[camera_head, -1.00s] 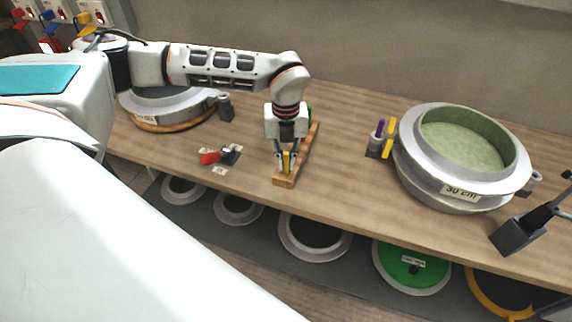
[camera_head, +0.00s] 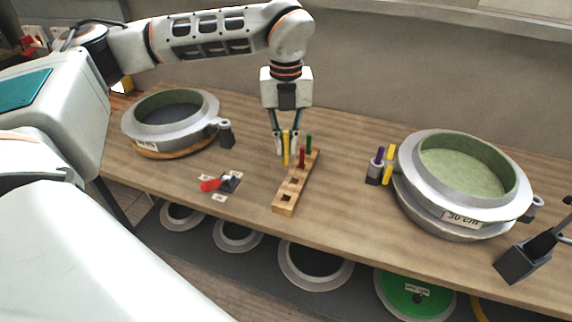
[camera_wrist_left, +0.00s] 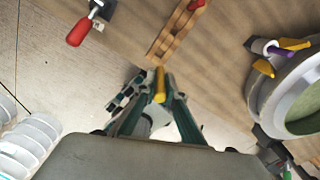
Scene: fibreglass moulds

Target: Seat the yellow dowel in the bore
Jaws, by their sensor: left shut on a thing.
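My left gripper (camera_head: 286,148) is shut on a yellow dowel (camera_head: 287,150), held upright above the table beside the wooden rack. The dowel also shows between the fingers in the left wrist view (camera_wrist_left: 160,84). The wooden rack (camera_head: 285,209) has empty square holes at its near end; a red dowel (camera_head: 302,158) and a green dowel (camera_head: 309,143) stand toward its far end. The right mould (camera_head: 410,185) has a grey lug (camera_head: 373,173) at its left with a purple pin (camera_head: 379,153) in it and yellow pieces (camera_head: 388,173) beside it. I cannot make out an open bore.
A left mould (camera_head: 150,135) on a wooden base has a dark lug (camera_head: 226,133). A red-handled clamp (camera_head: 211,185) lies left of the rack. A dark block with an arm (camera_head: 521,260) stands front right. Bare tabletop separates the rack from the right mould.

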